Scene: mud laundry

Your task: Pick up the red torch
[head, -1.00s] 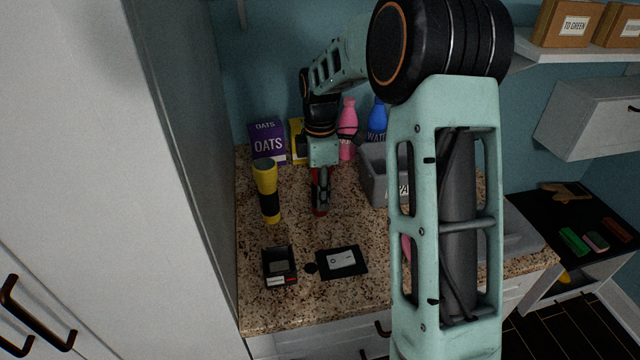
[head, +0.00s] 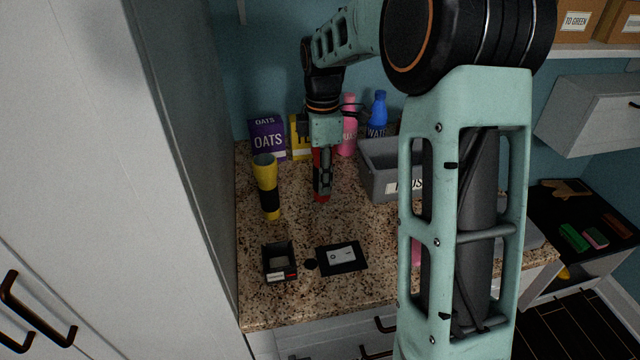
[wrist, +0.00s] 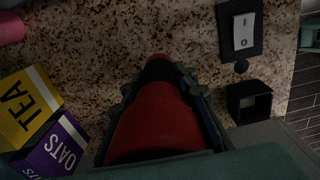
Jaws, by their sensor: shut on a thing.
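The red torch (wrist: 155,122) has a black band near its far end and fills the lower middle of the wrist view. My gripper (wrist: 160,80) is shut on it, with a dark finger along each side. In the head view the red torch (head: 321,198) hangs roughly upright in my gripper (head: 322,178), its red lower end showing below the fingers. It seems to be raised a little above the granite counter (head: 350,225). The fingers hide much of its body in the head view.
A yellow-and-black torch (head: 266,175) stands to the left. Oats (head: 267,135) and tea (head: 299,142) boxes, a pink bottle (head: 347,140) and a blue bottle (head: 377,115) stand behind. A grey bin (head: 380,180) is to the right. A small black box (head: 279,262) and switch plate (head: 342,258) lie in front.

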